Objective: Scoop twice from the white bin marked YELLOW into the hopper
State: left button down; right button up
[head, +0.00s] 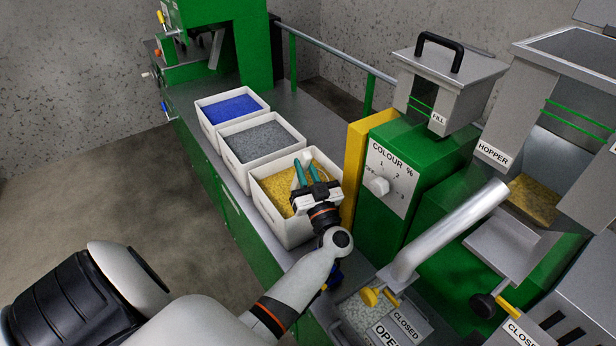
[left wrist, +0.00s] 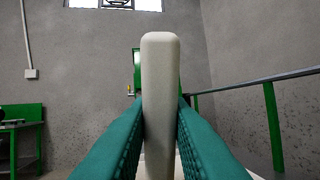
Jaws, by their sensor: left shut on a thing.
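The white bin (head: 283,226) with yellow granules is nearest in a row of bins on the bench; no YELLOW marking can be read. My left gripper (head: 308,172) is over this bin, with its teal fingers pointing away from me. In the left wrist view the fingers are shut on a pale, round-ended bar (left wrist: 160,85) that looks like a handle. A scoop bowl cannot be made out. The grey hopper (head: 493,153), labelled HOPPER, stands at the right, with some yellow material (head: 533,200) low inside it. My right gripper is not in view.
Bins of grey (head: 233,162) and blue granules (head: 207,122) stand farther back. A yellow panel (head: 353,165) and green COLOUR % box (head: 387,180) stand between the yellow bin and hopper. A slanted metal tube (head: 450,230) and a lidded FILL container (head: 455,70) are nearby.

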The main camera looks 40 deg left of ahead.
pick_arm(q)
jog(key=shift+a+r+p, duration=0.25)
jog(key=shift+r+p, duration=0.1)
jog(key=shift+r, duration=0.45)
jog(key=w+a+r+g+h+p, duration=0.1)
jog(key=a+r+p, duration=0.2)
jog(key=r+p, duration=0.4)
jog(key=w+a+r+n+g+h+p, duration=0.1)
jog(key=r+p, duration=0.6)
jog(key=p, duration=0.7)
jog(key=shift+a+r+h, duration=0.15)
jog(key=shift+a+h, duration=0.55)
jog(key=shift+a, duration=0.2)
jog(key=shift+s, duration=0.1)
